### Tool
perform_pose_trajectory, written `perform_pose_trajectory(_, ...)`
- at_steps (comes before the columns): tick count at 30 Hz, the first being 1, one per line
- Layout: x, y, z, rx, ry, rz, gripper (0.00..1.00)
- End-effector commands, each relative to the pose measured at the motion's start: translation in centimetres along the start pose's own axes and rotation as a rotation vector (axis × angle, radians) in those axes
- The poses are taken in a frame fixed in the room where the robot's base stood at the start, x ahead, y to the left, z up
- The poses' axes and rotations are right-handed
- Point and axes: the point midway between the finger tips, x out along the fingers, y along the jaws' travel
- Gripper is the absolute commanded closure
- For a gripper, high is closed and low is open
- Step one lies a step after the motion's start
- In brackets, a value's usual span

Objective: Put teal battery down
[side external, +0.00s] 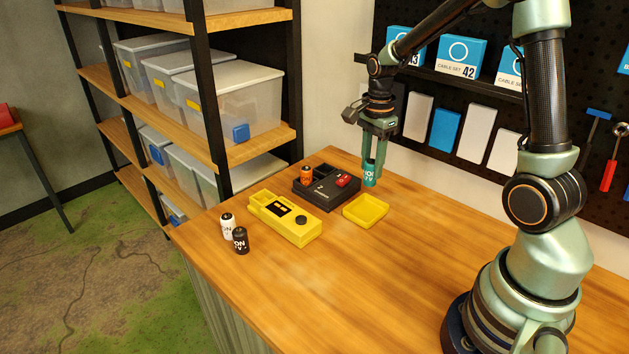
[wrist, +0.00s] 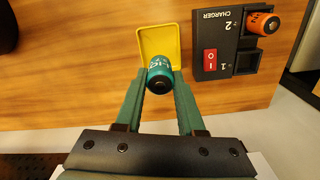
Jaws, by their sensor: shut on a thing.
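The teal battery (side external: 369,174) is upright between the fingers of my gripper (side external: 376,150), at the right side of the black charger. My gripper is shut on it; it also shows in the wrist view (wrist: 160,74), between the green fingers (wrist: 159,88). I cannot tell whether its lower end touches the table. The black charger (side external: 318,194) has a red switch (side external: 343,180). An orange battery (side external: 305,175) stands in the charger's slot 2, and slot 1 (wrist: 246,64) looks empty in the wrist view.
A yellow tray-like cover (side external: 366,209) lies in front of the teal battery. A yellow device (side external: 284,220) lies left of it. White (side external: 227,226) and black (side external: 240,241) batteries stand near the table's left edge. The wooden table's front (side external: 330,290) is clear.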

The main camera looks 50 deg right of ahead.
Motion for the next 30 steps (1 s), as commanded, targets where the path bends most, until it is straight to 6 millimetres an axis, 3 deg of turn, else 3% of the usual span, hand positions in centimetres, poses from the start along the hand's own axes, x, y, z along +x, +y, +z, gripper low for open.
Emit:
perform_pose_trajectory(1, 1.3, 0.1, 0.0, 0.000, -0.001, 0.007, 1.00)
perform_pose_trajectory(6, 4.1, 0.0, 0.0, 0.000, 0.000, 0.003, 1.00)
perform_pose_trajectory(11, 5.1, 0.0, 0.0, 0.000, 0.000, 0.001, 1.00)
perform_pose_trajectory(18, 8.2, 0.1, 0.0, 0.000, 0.000, 0.004, 1.00)
perform_pose_trajectory(30, 8.8, 0.0, 0.0, 0.000, 0.000, 0.000, 1.00)
